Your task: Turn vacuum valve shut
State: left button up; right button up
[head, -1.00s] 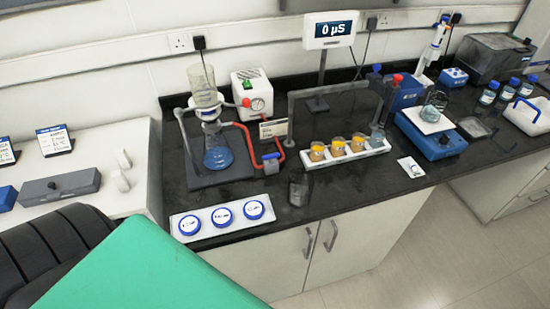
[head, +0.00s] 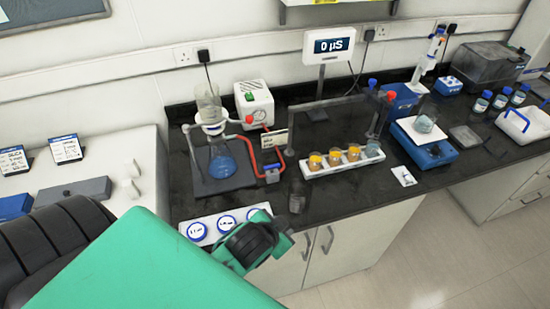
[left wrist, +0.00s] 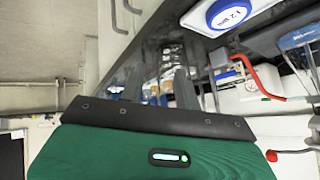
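The vacuum valve appears to be the small grey block with a blue top (head: 272,173) on the red tubing (head: 268,152), right of the filter flask (head: 221,163). Its handle angle is too small to read. The white vacuum pump (head: 255,103) with gauge and red knob stands behind. My left gripper (left wrist: 160,75) shows two dark fingers apart with nothing clearly between them. In the head view my left wrist is over the bench's front edge, in front of the valve and apart from it. Red tubing (left wrist: 246,72) shows right of the fingers in the left wrist view. My right gripper is out of view.
A white tray of blue-rimmed discs (head: 197,231) lies under my left wrist, partly hidden. A dark glass (head: 297,200) stands near the front edge, right of it. A rack of several beakers (head: 342,160) and a grey frame are right of the valve.

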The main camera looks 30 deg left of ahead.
pick_arm(q)
jog(key=w+d+r+m+t+h, duration=0.3)
jog(key=w+d+r+m+t, duration=0.25)
jog(key=w+r, duration=0.25)
jog(key=w+d+r+m+t+h, duration=0.35)
jog(key=w+d+r+m, duration=0.2)
jog(key=w+r, duration=0.3)
jog(key=d+r+m+g+h, duration=0.3)
jog(key=d+r+m+h, duration=0.2)
jog(key=d+m+h, duration=0.55)
jog(key=m+g+y, duration=1.8)
jog(key=m+y, duration=0.1)
jog(key=y, duration=0.1)
send_near(273, 165)
jog(key=p+x, duration=0.6)
jog(key=shift+s+a+f, duration=0.2)
jog(key=shift+s, duration=0.05)
jog(key=shift+s+a+f+h, duration=0.15)
jog(key=shift+f+h, duration=0.15)
jog(key=shift+f, duration=0.4)
